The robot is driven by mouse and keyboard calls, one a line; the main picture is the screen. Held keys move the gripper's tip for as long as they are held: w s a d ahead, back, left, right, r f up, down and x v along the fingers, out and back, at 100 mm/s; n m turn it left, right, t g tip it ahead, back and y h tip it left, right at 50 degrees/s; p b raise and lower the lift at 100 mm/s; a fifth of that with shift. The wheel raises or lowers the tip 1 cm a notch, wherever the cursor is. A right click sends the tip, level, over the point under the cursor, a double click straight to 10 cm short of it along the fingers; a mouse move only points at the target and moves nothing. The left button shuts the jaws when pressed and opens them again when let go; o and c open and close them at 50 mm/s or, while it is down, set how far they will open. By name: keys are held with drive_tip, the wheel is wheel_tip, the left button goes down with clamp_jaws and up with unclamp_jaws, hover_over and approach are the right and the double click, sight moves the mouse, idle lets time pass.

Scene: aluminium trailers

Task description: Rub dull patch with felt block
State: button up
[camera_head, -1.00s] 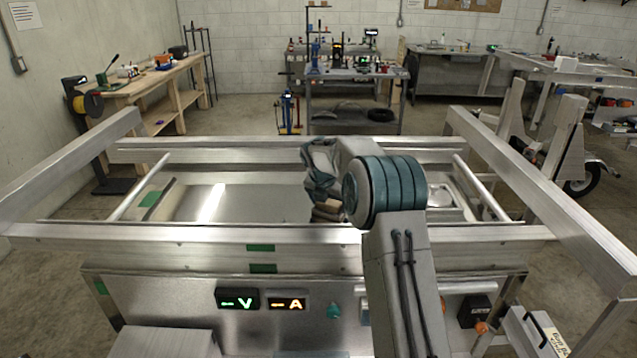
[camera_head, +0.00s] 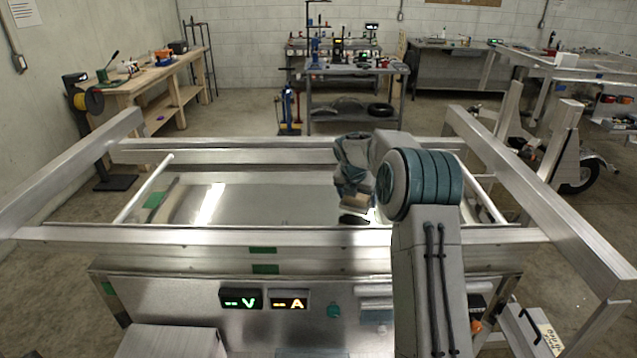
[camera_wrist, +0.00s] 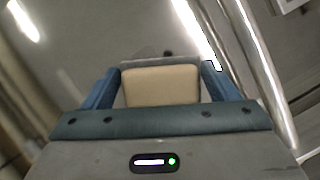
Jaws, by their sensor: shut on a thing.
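In the wrist view my gripper (camera_wrist: 161,88) is shut on a tan block with a dark far edge, the felt block (camera_wrist: 160,86), held between its two blue fingers. Beyond the block is a grey, shiny metal surface. In the head view my gripper (camera_head: 355,205) points down over the right part of the shiny metal panel (camera_head: 270,205) inside the aluminium frame. A dark piece shows below it, close to the panel; I cannot tell whether it touches. I cannot make out a dull patch for certain; my arm hides part of the panel's right side.
Aluminium rails (camera_head: 280,237) surround the panel, with thick side beams (camera_head: 545,200) at left and right. A bright rod (camera_head: 145,188) slants along the panel's left side. A front box carries V and A displays (camera_head: 240,299). The panel's left and middle are clear.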

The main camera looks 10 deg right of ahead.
drive_tip(key=shift+s+a+r+p, duration=0.1)
drive_tip(key=shift+r+p, duration=0.2)
drive_tip(key=shift+r, duration=2.5)
